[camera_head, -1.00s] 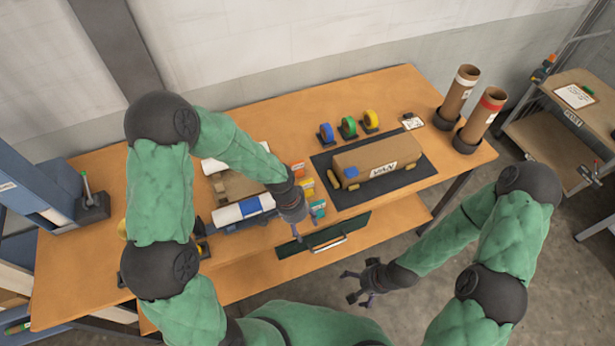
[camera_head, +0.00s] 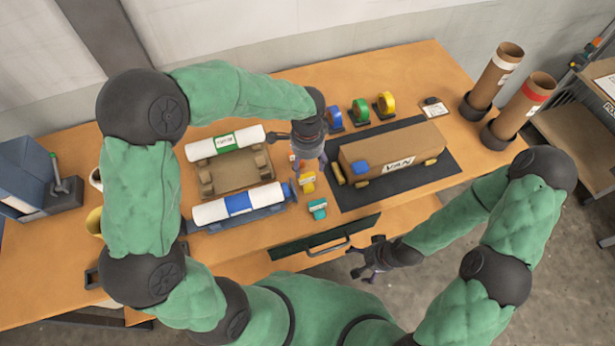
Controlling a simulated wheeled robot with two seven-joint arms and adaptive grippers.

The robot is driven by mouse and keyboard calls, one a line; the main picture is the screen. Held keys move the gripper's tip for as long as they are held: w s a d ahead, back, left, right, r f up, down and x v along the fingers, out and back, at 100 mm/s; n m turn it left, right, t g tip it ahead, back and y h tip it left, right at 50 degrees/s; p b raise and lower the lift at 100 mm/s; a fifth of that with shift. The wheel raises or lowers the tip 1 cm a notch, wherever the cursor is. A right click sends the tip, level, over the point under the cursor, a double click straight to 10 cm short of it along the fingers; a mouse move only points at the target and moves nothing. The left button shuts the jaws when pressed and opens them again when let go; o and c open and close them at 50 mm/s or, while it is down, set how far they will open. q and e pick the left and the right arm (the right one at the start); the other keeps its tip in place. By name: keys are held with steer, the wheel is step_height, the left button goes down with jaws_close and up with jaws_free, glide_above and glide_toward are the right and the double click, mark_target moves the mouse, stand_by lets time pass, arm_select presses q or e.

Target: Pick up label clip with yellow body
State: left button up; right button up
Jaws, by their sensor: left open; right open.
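The label clip with the yellow body (camera_head: 308,187) lies on the wooden table between the paper rolls and the dark mat. It has a pale label on top. A teal clip (camera_head: 318,210) lies in front of it, and an orange clip behind it is mostly hidden by my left gripper. My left gripper (camera_head: 309,168) points down just behind the yellow clip, open and holding nothing that I can see. Its fingertips are small and partly blurred against the clips. My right gripper (camera_head: 366,264) is open and empty in front of the table's front edge.
White rolls with green (camera_head: 225,143) and blue (camera_head: 238,204) bands rest on the left. A brown box (camera_head: 392,151) stands on a dark mat (camera_head: 440,178) on the right. Tape rolls (camera_head: 360,110) stand behind. A dark drawer (camera_head: 325,238) with a handle is at the front.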

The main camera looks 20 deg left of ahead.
mark_target(308, 175)
arm_select(q)
step_height(308, 175, down, 3)
steer(key=shift+r, duration=0.15)
steer(key=shift+w+f+b, duration=0.15)
steer(key=shift+f+b, duration=0.3)
steer(key=shift+f, duration=1.05)
steer(key=shift+w+f+b, duration=0.1)
steer(key=shift+f+b, duration=0.35)
steer(key=shift+f, duration=1.05)
steer(key=c, duration=0.9)
